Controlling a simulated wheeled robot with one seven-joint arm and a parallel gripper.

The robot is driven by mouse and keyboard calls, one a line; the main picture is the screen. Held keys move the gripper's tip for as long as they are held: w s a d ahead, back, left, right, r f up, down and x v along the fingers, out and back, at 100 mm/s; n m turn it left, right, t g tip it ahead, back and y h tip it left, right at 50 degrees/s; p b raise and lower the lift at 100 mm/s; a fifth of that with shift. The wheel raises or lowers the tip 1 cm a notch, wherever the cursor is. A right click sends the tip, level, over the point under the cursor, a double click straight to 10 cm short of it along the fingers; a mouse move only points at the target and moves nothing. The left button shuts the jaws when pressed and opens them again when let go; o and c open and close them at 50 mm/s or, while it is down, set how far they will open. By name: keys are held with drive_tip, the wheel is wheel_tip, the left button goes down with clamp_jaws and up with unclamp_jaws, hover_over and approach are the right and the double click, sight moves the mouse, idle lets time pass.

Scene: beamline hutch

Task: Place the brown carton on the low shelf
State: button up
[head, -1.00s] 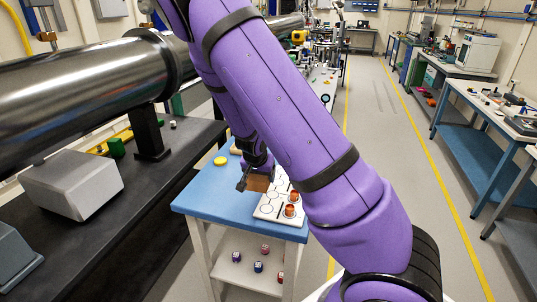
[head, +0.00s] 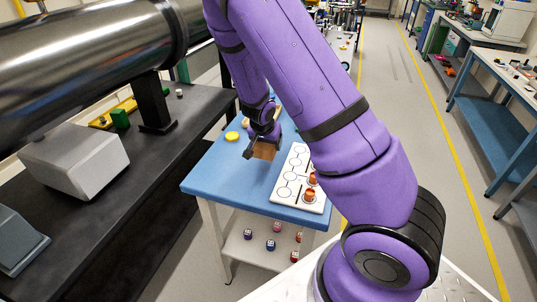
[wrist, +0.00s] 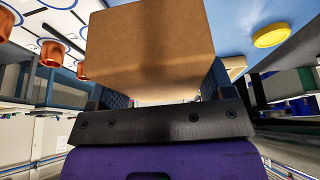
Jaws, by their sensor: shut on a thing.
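The brown carton (head: 263,150) is held in my gripper (head: 262,143) above the blue tabletop of the small table (head: 237,182). In the wrist view the carton (wrist: 150,48) fills the upper middle, between the two fingers of my gripper (wrist: 152,92). The low shelf (head: 262,247) is the white board under the blue top. Several small dice-like cubes (head: 271,245) stand spread over it. Part of the shelf is hidden by the tabletop and my arm.
A white board with circles (head: 286,187) lies on the tabletop, with copper-coloured cups (head: 309,195) on it. A yellow disc (head: 232,136) lies near the table's left edge. A black bench (head: 95,180) with a large metal pipe (head: 90,50) stands left. Floor is clear at right.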

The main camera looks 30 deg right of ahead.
sight(267, 165)
drive_tip(key=shift+f, duration=3.35)
drive_tip(key=shift+f, duration=0.1)
drive_tip(key=o, duration=1.1)
